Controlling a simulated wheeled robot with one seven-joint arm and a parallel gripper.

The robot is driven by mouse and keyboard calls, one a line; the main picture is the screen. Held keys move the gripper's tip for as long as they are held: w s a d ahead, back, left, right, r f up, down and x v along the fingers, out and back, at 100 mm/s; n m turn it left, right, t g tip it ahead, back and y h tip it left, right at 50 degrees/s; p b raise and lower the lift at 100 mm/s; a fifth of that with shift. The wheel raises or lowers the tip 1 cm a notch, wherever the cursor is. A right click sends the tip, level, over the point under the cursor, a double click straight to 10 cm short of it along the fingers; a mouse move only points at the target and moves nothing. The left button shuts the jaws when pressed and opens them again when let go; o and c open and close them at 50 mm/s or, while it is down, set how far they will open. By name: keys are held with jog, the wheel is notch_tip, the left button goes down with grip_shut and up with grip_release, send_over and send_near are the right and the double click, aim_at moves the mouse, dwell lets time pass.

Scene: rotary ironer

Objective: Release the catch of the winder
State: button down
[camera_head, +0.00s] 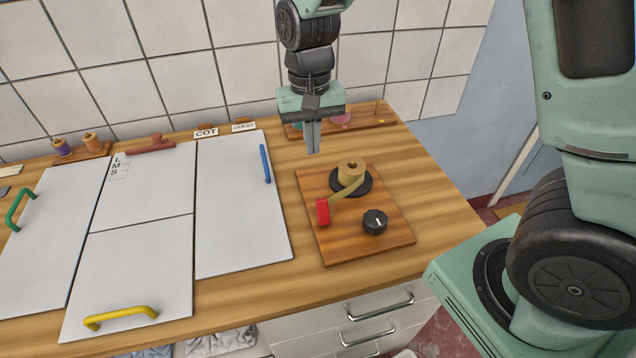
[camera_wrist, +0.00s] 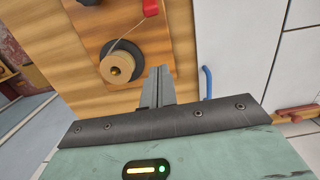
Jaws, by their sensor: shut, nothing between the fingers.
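The winder is a wooden board (camera_head: 340,246) on the worktop, with a roll of tan tape (camera_head: 352,168) on a black disc. The tape runs from the roll to a red block (camera_head: 322,211) at the board's left side. A round black knob (camera_head: 375,221) with a white mark sits to the right of the red block. Which part is the catch is not labelled. My gripper (camera_head: 314,150) is shut and empty, pointing down above the board's back left. In the wrist view the fingers (camera_wrist: 160,74) are beside the roll (camera_wrist: 117,67), and the red block (camera_wrist: 150,7) is partly cut off.
White panels lie to the left, with a blue handle (camera_head: 265,163), a yellow handle (camera_head: 120,317) and a green handle (camera_head: 19,208). A wooden rack (camera_head: 380,121) stands behind my gripper near the tiled wall. Bare worktop (camera_head: 440,205) lies right of the winder.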

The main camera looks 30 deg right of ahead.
jog(key=p, duration=0.2)
send_over(315, 196)
notch_tip(315, 196, down, 9)
jog(key=shift+f, duration=0.2)
jog(key=shift+s+a+r+p, duration=0.2)
jog(key=shift+s+r, duration=0.25)
jog(key=shift+s, duration=0.15)
jog(key=shift+s+a+r+p, duration=0.15)
jog(key=shift+s+r, duration=0.25)
jog(key=shift+s, duration=0.2)
jog(key=shift+s+r, duration=0.1)
jog(key=shift+s, duration=0.4)
